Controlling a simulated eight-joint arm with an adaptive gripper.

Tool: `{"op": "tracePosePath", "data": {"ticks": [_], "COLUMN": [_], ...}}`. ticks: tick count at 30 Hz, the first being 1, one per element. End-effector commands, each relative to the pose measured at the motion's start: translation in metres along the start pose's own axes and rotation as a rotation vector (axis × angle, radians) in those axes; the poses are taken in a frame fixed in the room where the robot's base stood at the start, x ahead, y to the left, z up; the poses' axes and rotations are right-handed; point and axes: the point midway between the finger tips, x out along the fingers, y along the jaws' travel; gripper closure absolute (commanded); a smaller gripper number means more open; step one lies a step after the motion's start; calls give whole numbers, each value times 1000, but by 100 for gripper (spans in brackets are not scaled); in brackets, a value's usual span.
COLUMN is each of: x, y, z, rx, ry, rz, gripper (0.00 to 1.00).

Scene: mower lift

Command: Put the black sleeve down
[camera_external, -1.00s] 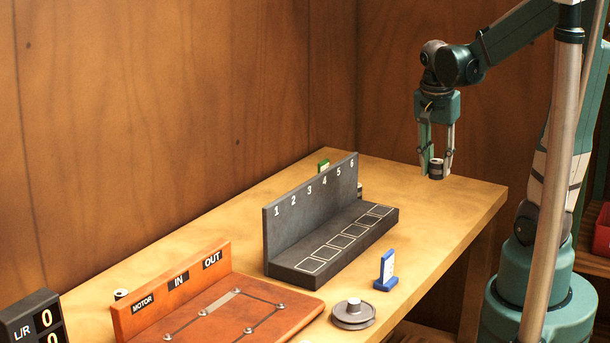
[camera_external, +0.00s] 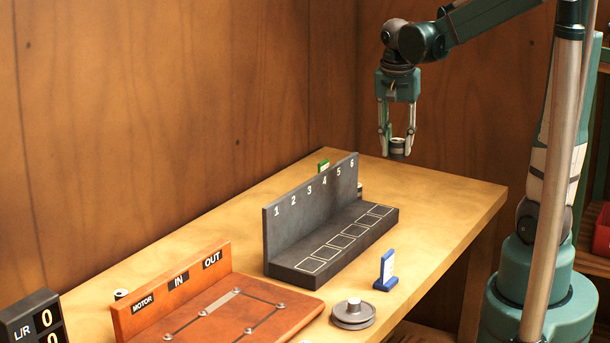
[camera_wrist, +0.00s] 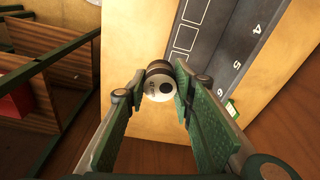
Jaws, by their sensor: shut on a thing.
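The black sleeve (camera_external: 397,148) is a short dark cylinder with a pale top. My gripper (camera_external: 397,138) is shut on it and holds it in the air, over the far right part of the table in the external view. In the wrist view the sleeve (camera_wrist: 160,82) sits between the two green finger pads, its pale round end with a dark dot facing the camera. The dark grey rack (camera_external: 345,240) has a back wall numbered 1 to 6 and a row of outlined squares. The squares that show look empty.
A blue card stand (camera_external: 385,271) and a grey pulley-like disc (camera_external: 353,314) stand in front of the rack. A red-brown board marked MOTOR, IN, OUT (camera_external: 215,300) is at front left. A green tag (camera_external: 323,166) and another small cylinder (camera_external: 360,188) are behind the rack. The table's right end (camera_external: 450,200) is clear.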

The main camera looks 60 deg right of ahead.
Motion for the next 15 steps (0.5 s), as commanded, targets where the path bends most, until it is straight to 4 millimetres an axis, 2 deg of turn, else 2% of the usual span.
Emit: {"op": "tracePosePath", "data": {"ticks": [1, 15], "x": [-3, -20], "y": [-14, -130], "z": [2, 42], "rx": [-26, -262], "ry": [0, -2], "rz": [-3, -31], "gripper": [94, 94]}}
